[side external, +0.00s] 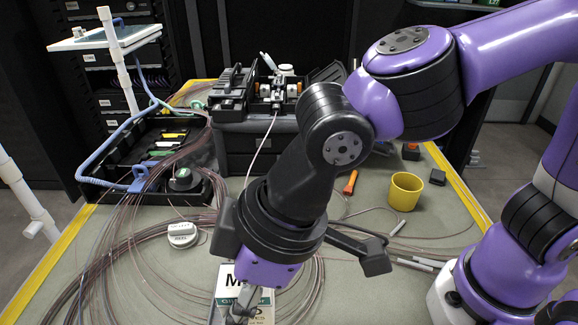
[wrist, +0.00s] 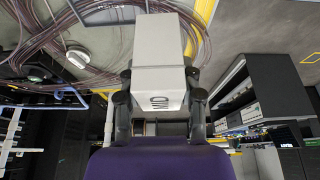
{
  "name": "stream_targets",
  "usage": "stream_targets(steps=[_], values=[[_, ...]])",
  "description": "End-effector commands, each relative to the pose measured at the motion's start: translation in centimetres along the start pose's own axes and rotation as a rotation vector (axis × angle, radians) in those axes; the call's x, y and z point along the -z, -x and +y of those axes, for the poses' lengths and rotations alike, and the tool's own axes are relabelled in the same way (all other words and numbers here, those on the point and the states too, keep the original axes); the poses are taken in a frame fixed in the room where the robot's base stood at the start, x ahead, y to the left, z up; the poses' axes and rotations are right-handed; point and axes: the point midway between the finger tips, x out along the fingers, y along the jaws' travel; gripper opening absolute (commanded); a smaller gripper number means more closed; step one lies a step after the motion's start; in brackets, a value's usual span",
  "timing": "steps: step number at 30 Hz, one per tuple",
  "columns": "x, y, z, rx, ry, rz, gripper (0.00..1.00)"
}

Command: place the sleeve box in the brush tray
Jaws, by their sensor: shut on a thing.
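The sleeve box, a white box with dark lettering (side external: 229,282), is at the bottom of the side external view, below my wrist. In the wrist view, the pale box (wrist: 158,50) stands between my two dark fingers. My gripper (wrist: 158,88) is shut on its sides. In the side external view my gripper (side external: 243,302) partly covers the box, and the picture edge cuts off its lower part. A black open tray (side external: 196,172) with several coloured items lies at the left of the bench; I cannot tell whether this is the brush tray.
A yellow cup (side external: 405,191) stands right of centre, with an orange-handled tool (side external: 350,182) nearby. A black case with a splicing device (side external: 278,95) is at the back. Coiled fibres and a round white labelled item (side external: 182,235) lie on the left side of the bench.

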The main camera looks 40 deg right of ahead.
Motion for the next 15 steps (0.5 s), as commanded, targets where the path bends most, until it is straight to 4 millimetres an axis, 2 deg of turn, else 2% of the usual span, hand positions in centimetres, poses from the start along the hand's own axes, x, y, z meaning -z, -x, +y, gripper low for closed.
stream_targets(steps=[1, 3, 6, 8, 15], values=[[-0.3, 0.2, -1.1, -0.001, -0.002, 0.005, 0.00], [-0.7, 0.5, -1.9, -0.006, -0.018, 0.010, 0.00], [-0.9, 0.2, -1.9, -0.013, -0.032, 0.012, 0.00], [-0.8, -0.5, -1.1, -0.017, -0.039, 0.012, 0.00], [0.1, -4.8, 4.4, -0.017, -0.043, 0.009, 0.00]])
